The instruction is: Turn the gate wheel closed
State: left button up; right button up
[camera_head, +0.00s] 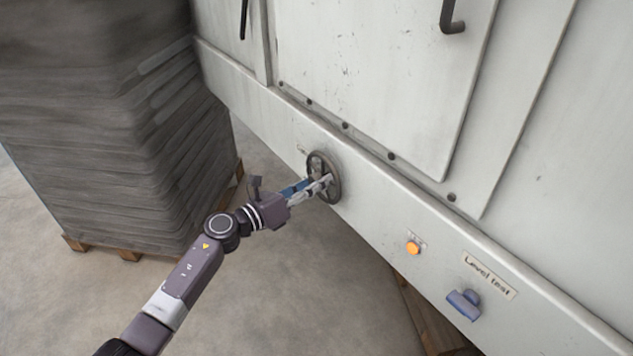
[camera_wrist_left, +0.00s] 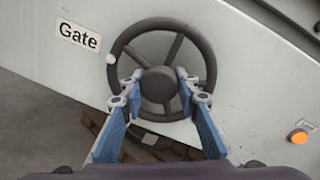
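The gate wheel (camera_head: 323,177) is a dark round handwheel with spokes on the lower face of the white machine. In the left wrist view the wheel (camera_wrist_left: 162,32) fills the middle, with a pale knob or spot on its left rim and a "Gate" label (camera_wrist_left: 78,36) to its upper left. My left gripper (camera_head: 318,186) is at the wheel. In the wrist view its two blue-padded fingers are apart, one on each side of the hub (camera_wrist_left: 159,84). I cannot tell whether the fingertips touch the hub or spokes. My right gripper is not in view.
An orange button (camera_head: 413,248) and a blue knob (camera_head: 463,304) by a "Level test" label (camera_head: 490,275) are right of the wheel. A tall stack of grey bags (camera_head: 110,130) stands on a pallet at left. Open floor (camera_head: 270,290) lies below.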

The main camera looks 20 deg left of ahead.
pick_arm(q)
grip_shut()
